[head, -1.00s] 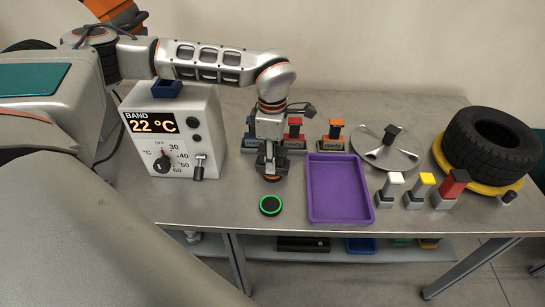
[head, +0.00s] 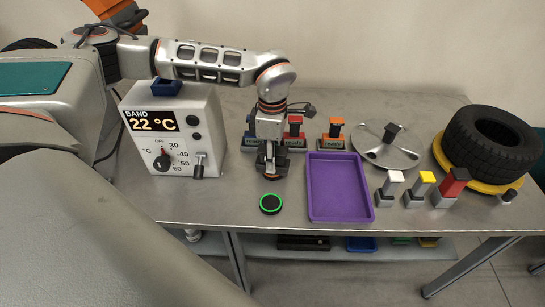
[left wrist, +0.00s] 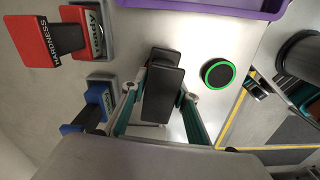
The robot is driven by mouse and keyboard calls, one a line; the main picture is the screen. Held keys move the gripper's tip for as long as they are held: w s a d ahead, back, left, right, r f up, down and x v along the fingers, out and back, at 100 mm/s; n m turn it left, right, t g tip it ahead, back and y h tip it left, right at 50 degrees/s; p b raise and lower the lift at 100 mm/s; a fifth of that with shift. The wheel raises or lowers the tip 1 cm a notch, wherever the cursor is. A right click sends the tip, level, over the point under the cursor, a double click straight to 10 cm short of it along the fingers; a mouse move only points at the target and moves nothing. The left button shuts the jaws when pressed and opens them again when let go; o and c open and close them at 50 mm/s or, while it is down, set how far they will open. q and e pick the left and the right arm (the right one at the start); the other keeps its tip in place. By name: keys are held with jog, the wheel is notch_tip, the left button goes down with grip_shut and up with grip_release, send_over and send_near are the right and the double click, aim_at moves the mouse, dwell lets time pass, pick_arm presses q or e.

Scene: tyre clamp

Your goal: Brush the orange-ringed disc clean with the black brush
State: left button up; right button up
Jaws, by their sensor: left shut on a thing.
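My left gripper (head: 270,165) points down at the table, shut on the black brush (left wrist: 162,90). In the left wrist view the brush is a dark block between the two teal-sided fingers. In the head view an orange rim of the orange-ringed disc (head: 270,178) peeks out directly under the gripper, and the rest of it is hidden. The brush appears to be on or just over the disc; I cannot tell contact. The disc is hidden in the left wrist view. My right gripper is not in view.
A green-ringed black disc (head: 270,203) lies just in front. A purple tray (head: 313,212) is to the right, a control box (head: 180,135) to the left. Red (head: 294,130) and orange (head: 333,135) stamp-like blocks stand behind. A metal plate (head: 405,158) and tyre (head: 490,140) are farther right.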

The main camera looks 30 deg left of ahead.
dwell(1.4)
pick_arm(q)
jog(key=shift+d+p, duration=0.25)
jog(key=shift+p, duration=0.2)
jog(key=shift+w+d+p, duration=0.3)
jog(key=shift+w+d, duration=0.1)
jog(key=shift+d, duration=0.05)
jog(key=shift+s+a+p, duration=0.2)
jog(key=shift+a+p, duration=0.15)
jog(key=shift+a, duration=0.05)
jog(key=shift+s+a+p, duration=0.5)
jog(key=shift+a+p, duration=0.15)
jog(key=shift+a, duration=0.05)
jog(key=shift+s+a+p, duration=0.2)
jog(key=shift+a+p, duration=0.1)
jog(key=shift+p, duration=0.05)
jog(key=shift+d, duration=0.15)
